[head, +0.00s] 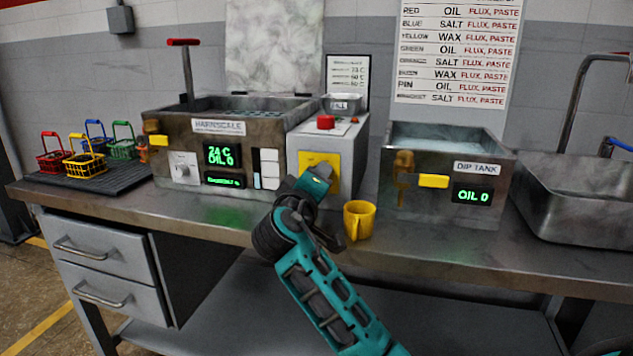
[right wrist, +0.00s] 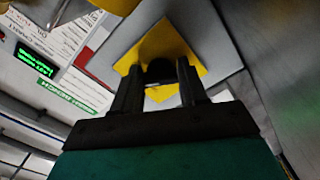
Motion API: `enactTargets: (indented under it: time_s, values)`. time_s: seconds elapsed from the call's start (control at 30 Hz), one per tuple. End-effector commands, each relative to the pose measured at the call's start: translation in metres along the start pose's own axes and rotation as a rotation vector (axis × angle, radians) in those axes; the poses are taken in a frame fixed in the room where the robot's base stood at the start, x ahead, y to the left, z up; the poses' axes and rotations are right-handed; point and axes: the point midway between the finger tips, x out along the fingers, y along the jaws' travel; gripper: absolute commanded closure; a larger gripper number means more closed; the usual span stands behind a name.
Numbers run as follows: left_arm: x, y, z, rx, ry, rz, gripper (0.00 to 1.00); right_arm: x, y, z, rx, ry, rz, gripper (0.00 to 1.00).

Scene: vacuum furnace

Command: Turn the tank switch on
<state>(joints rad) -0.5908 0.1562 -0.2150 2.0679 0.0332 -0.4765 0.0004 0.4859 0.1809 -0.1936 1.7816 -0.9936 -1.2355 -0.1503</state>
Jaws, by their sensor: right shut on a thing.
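The tank switch is a dark knob (right wrist: 160,71) on a yellow plate (right wrist: 190,47); the plate (head: 330,162) is on the front of the grey box (head: 349,150) between the two tanks. My right gripper (head: 318,180) reaches up to this plate and hides the knob in the head view. In the right wrist view my right gripper (right wrist: 159,80) has its two dark fingers on either side of the knob, shut on it. The knob's exact turn angle is hard to tell. My left gripper is not in view.
A yellow mug (head: 360,220) stands close to the right of my right wrist. The left tank (head: 213,125) and the dip tank (head: 433,205) flank the box. A red button (head: 326,122) tops the box. Coloured baskets (head: 87,167) stand at the left; a sink (head: 575,190) is at the right.

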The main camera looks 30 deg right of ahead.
Motion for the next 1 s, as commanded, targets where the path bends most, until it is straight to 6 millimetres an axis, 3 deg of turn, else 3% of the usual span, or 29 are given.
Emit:
enactTargets:
  time_s: [0.07, 0.1, 0.33, 0.67, 0.77, 1.0]
  values:
    - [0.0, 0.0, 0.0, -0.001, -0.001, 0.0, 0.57, -0.001, -0.001, 0.0, 0.003, 0.001, -0.003, 0.88]
    - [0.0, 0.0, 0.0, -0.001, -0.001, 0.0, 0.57, -0.001, -0.001, 0.0, 0.003, 0.001, -0.003, 0.54]
    - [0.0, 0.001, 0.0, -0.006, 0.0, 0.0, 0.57, 0.0, 0.0, 0.0, 0.001, 0.001, -0.001, 0.32]
    - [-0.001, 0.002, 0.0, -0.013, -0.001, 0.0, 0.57, -0.006, 0.0, -0.001, 0.0, 0.002, -0.001, 0.32]
    - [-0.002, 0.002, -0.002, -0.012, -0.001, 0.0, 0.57, -0.02, -0.001, -0.001, 0.0, 0.003, -0.004, 0.32]
    - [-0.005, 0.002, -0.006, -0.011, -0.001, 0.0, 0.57, -0.073, -0.001, -0.001, 0.003, 0.003, -0.006, 0.32]
